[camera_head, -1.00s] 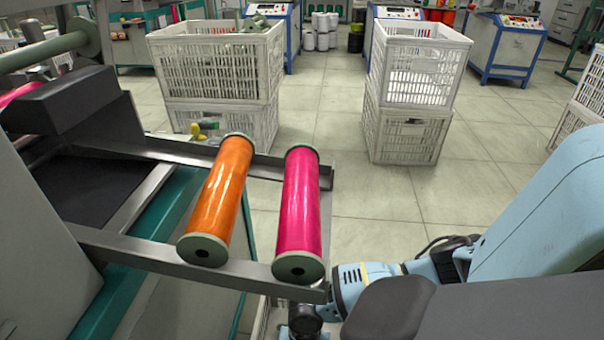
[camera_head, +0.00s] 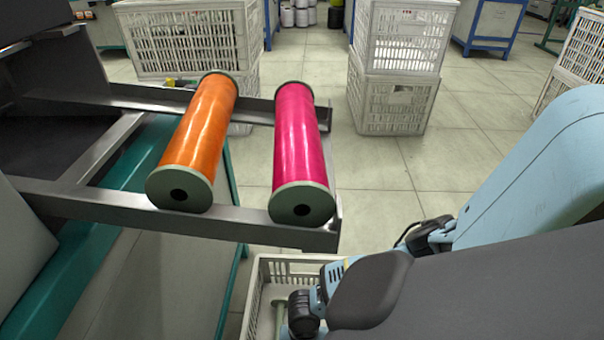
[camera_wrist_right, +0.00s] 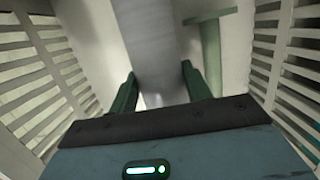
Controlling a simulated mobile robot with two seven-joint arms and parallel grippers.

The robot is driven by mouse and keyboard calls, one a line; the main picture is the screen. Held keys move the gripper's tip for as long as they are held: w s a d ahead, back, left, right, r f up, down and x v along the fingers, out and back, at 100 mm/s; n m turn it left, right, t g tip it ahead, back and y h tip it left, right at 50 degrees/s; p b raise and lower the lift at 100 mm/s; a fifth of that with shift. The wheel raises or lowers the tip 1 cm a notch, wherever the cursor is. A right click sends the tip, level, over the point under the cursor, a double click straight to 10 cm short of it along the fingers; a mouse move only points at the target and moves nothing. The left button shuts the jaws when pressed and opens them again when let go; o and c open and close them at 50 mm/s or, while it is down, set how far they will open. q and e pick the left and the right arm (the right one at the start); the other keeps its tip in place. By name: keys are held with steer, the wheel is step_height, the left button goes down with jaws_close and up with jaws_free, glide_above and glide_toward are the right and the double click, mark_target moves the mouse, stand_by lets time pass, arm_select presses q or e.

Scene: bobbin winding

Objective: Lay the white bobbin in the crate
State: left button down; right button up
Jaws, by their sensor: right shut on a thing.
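The crate (camera_head: 252,292) is pale, with slatted sides, and stands low beneath the rail ends, partly hidden by my right arm. In the right wrist view its slatted walls (camera_wrist_right: 30,75) rise on both sides. My right gripper (camera_wrist_right: 158,76) is inside the crate, its green fingers shut on the white bobbin (camera_wrist_right: 148,35), a pale grey-white roll between them. The bobbin's far end runs out of view, and I cannot tell whether it touches the crate floor. In the head view my right gripper and the white bobbin are hidden. My left gripper is not in view.
A bare green spool (camera_wrist_right: 208,50) lies in the crate beside the white bobbin; it also shows in the head view (camera_head: 279,312). An orange bobbin (camera_head: 200,130) and a pink bobbin (camera_head: 297,140) rest across metal rails (camera_head: 230,222) above. Stacked crates (camera_head: 400,60) stand behind.

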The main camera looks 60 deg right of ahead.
steer(key=shift+d+b+x, duration=0.2)
steer(key=shift+b+x, duration=0.25)
steer(key=shift+x, duration=0.75)
steer(key=shift+w+f, duration=0.15)
steer(key=o, duration=1)
steer(key=shift+o, duration=0.2)
steer(key=shift+r+p, duration=0.3)
steer(key=shift+r, duration=0.2)
steer(key=p+v, duration=0.5)
steer(key=v, duration=0.5)
steer(key=shift+d+r+p, duration=0.1)
steer(key=shift+p, duration=0.2)
steer(key=shift+d+r, duration=0.1)
steer(key=shift+r, duration=0.45)
